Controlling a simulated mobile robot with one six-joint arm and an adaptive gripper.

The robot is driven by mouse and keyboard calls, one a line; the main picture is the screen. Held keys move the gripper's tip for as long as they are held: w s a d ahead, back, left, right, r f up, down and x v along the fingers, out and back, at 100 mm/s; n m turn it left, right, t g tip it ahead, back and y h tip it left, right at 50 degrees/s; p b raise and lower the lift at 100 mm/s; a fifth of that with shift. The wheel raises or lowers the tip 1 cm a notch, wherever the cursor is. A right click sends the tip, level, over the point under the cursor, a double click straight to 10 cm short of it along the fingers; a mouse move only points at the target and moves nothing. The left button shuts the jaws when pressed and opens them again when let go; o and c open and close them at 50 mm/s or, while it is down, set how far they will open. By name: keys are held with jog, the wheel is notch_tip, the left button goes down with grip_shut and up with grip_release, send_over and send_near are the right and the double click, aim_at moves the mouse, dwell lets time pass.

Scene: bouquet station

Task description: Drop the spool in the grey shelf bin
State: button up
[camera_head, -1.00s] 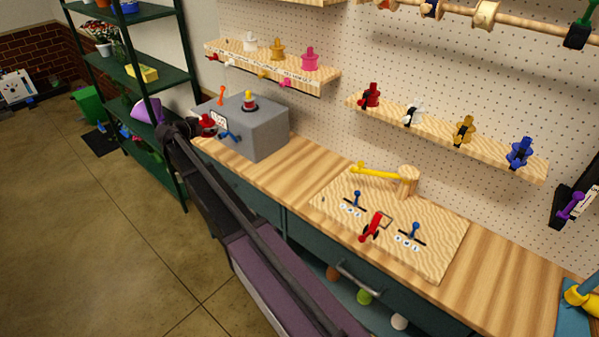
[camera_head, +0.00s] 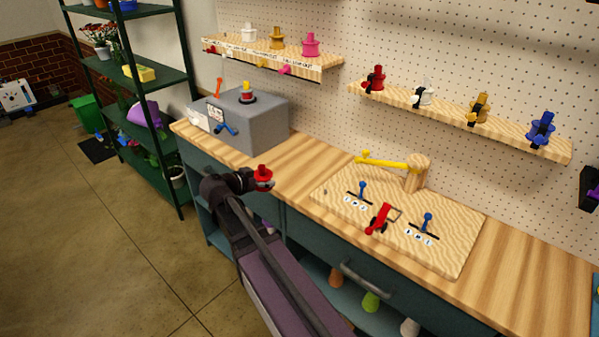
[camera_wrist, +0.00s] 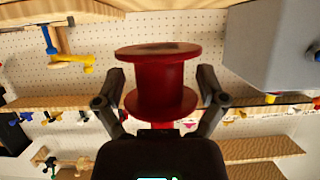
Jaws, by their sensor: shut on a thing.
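A red spool (camera_head: 263,173) is in my gripper (camera_head: 248,180) in the head view, near the front edge of the workbench. The wrist view shows the red spool (camera_wrist: 160,75) large between the two fingers of my gripper (camera_wrist: 163,90), with its flanges up and down in the picture. The fingers are closed on its sides. I cannot make out a grey shelf bin for certain. A green shelf rack (camera_head: 160,75) stands at the left, away from my gripper, with its lower shelves partly hidden.
A grey box (camera_head: 250,125) with a small spool on top stands at the workbench's left end. A wooden board (camera_head: 440,255) with levers lies on the workbench (camera_head: 515,270). Wall shelves (camera_head: 465,122) hold more spools. The floor (camera_head: 85,240) at left is clear.

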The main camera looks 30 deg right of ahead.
jog(key=shift+s+d+f+b, duration=0.2)
jog(key=shift+s+f, duration=0.1)
jog(key=shift+s, duration=0.4)
jog(key=shift+s+d+f+b, duration=0.1)
jog(key=shift+s+d+f, duration=0.15)
jog(key=shift+s, duration=0.4)
jog(key=shift+w, duration=0.15)
jog(key=b, duration=0.1)
send_over(283, 174)
jog(key=s, duration=0.1)
jog(key=shift+s+a+f, duration=0.15)
jog(key=shift+a+f, duration=0.25)
jog(key=shift+f, duration=0.3)
jog(key=shift+w+d, duration=0.15)
jog(key=shift+w, duration=0.05)
jog(key=shift+w+d+f+b, duration=0.3)
jog(key=shift+f+b, duration=0.2)
jog(key=shift+b, duration=0.15)
jog(key=shift+f+b, duration=1.35)
jog(key=shift+b, duration=0.05)
